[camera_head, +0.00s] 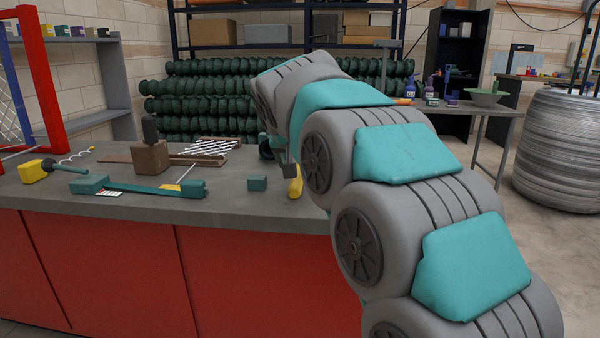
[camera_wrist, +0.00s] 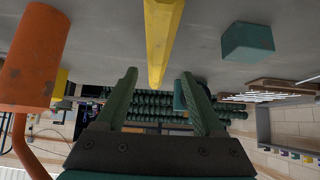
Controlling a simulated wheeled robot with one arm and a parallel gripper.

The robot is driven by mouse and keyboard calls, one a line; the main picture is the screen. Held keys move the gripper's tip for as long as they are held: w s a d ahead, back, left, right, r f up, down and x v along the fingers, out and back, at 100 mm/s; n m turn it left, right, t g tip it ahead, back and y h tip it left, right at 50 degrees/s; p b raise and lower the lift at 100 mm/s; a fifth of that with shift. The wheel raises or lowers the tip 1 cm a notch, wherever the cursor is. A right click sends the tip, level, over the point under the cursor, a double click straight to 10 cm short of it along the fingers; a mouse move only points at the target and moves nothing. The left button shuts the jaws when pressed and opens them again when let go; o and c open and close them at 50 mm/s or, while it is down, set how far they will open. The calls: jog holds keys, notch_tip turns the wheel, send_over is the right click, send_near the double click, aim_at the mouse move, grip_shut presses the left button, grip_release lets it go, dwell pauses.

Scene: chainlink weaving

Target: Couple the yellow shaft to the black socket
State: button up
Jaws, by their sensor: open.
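The yellow shaft (camera_head: 295,186) lies on the grey bench top, partly hidden by my arm in the head view. In the wrist view the faceted yellow shaft (camera_wrist: 160,38) extends from the top edge down toward the space between my fingers. My gripper (camera_wrist: 158,73) is open, with its two green fingers apart on either side of the shaft's end and nothing gripped. A dark round piece (camera_head: 266,148), possibly the black socket, shows beside my arm's end. I cannot tell for sure that it is the socket.
An orange cylinder (camera_wrist: 32,55) is close at left in the wrist view. A brown block (camera_head: 150,158), a teal strap tool (camera_head: 140,187) and a yellow-headed tool (camera_head: 35,170) lie farther left. The bench's front edge is clear.

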aim_at(299, 169)
jog(key=x, duration=0.4)
jog(key=shift+d, duration=0.2)
grip_shut()
dwell(1.2)
